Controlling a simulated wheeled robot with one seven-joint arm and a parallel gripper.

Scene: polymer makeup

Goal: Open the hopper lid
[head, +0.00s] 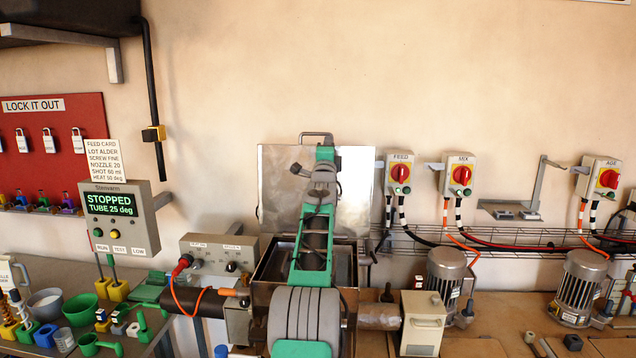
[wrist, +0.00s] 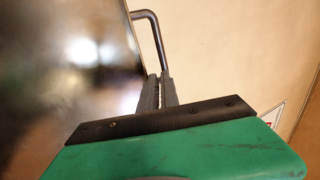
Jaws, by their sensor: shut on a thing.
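The hopper lid (head: 279,190) is a shiny metal sheet that stands raised, close to upright, behind the open hopper (head: 265,272). Its bent bar handle (head: 303,134) sticks up from the top edge. My gripper (head: 327,140) is at the handle, with my green arm reaching over the hopper. In the wrist view the grey fingers (wrist: 161,90) are shut on the lower end of the handle (wrist: 152,35), beside the lid's blurred sheet (wrist: 70,65). My arm hides part of the lid and of the hopper's inside.
A display reading STOPPED (head: 110,204) and a control box (head: 217,258) stand to the left. Switch boxes for FEED (head: 400,172) and MIX (head: 459,174) are on the wall to the right. A wire tray (head: 500,238) runs below them. The wall above the lid is bare.

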